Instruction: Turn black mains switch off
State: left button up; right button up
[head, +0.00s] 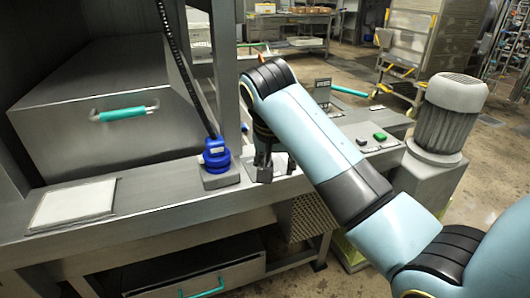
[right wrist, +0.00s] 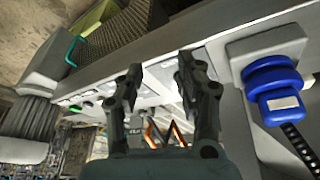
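My right arm reaches in from the right in the head view. Its gripper (head: 265,172) points down over a small pale plate on the machine's front ledge, close to the blue fitting. In the right wrist view the gripper (right wrist: 159,66) is open, its two fingers apart with nothing held between them. I cannot clearly make out the black mains switch; the gripper and arm may hide it. A small dark button (head: 361,141) sits beside a green button (head: 380,136) on the panel to the right. My left gripper is not in view.
A blue fitting (head: 216,155) with a black ribbed hose stands just left of the gripper; it also shows in the right wrist view (right wrist: 273,88). A grey motor (head: 450,112) stands at the right.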

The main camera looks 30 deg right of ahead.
jog(key=w+r+m, duration=0.3)
jog(key=w+r, duration=0.3)
jog(key=w, duration=0.2)
jog(key=shift+h, duration=0.3)
jog(key=b+x, duration=0.1)
jog(key=x, duration=1)
jog(key=shift+s+d, duration=0.1)
jog(key=shift+d, duration=0.05)
jog(key=c, duration=0.7)
jog(key=shift+s, duration=0.1)
grip_shut()
